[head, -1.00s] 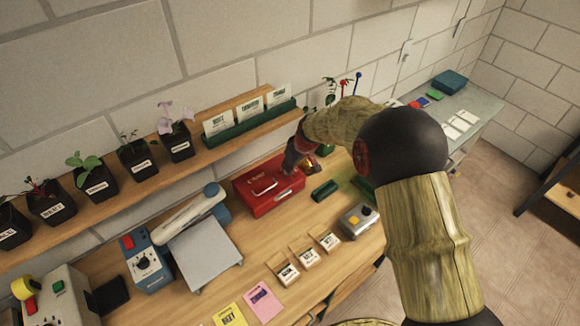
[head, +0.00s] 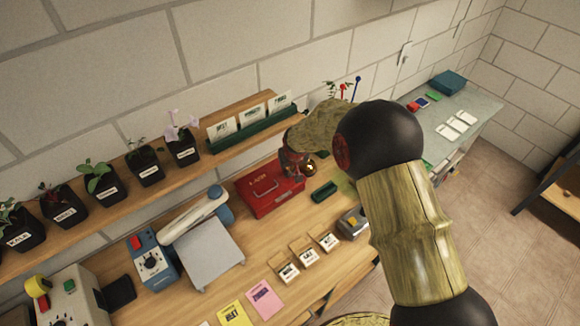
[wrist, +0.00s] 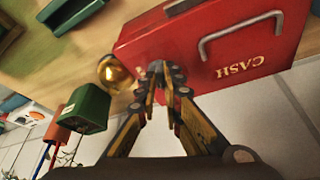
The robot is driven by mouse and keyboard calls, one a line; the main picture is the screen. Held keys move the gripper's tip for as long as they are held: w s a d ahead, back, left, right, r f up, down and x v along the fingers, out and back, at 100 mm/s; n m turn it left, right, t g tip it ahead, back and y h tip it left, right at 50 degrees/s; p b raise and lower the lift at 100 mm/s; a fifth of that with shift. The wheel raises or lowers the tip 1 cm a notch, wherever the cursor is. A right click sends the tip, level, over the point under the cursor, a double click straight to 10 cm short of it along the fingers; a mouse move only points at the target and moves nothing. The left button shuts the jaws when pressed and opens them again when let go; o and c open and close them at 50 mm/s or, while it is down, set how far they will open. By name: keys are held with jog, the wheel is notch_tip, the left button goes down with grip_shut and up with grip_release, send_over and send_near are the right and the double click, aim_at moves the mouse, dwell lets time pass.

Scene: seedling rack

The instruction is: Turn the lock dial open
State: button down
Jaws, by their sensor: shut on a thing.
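The red cash box (head: 270,196) sits on the wooden bench below the shelf, with a grey handle on its lid. It fills the upper right of the wrist view (wrist: 235,65), with CASH lettering. My gripper (wrist: 161,78) has its fingertips close together at the box's end. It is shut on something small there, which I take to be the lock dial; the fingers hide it. In the head view my gripper (head: 297,172) is at the box's right end, mostly covered by my arm. The box lid is down.
A shiny gold ball-like thing (wrist: 115,72) is close beside my fingers. A dark green block (head: 324,190) lies right of the box. A scale (head: 206,250) stands left, and small card boxes (head: 308,257) stand in front.

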jog(key=shift+a+f+m+b, duration=0.1)
jog(key=shift+f+m+b, duration=0.1)
jog(key=shift+m+b, duration=0.6)
jog(key=m+h+b, duration=0.1)
jog(key=b, duration=0.2)
jog(key=shift+a+f+m+b, duration=0.1)
jog(key=shift+m+b, duration=0.3)
jog(key=m+h+b, duration=0.1)
jog(key=m+b, duration=0.1)
jog(key=b, duration=0.1)
jog(key=shift+r+b, duration=0.25)
jog(key=shift+b, duration=0.15)
jog(key=c, duration=2)
grip_release()
jog(key=shift+c, duration=0.2)
jog(key=shift+o, duration=0.6)
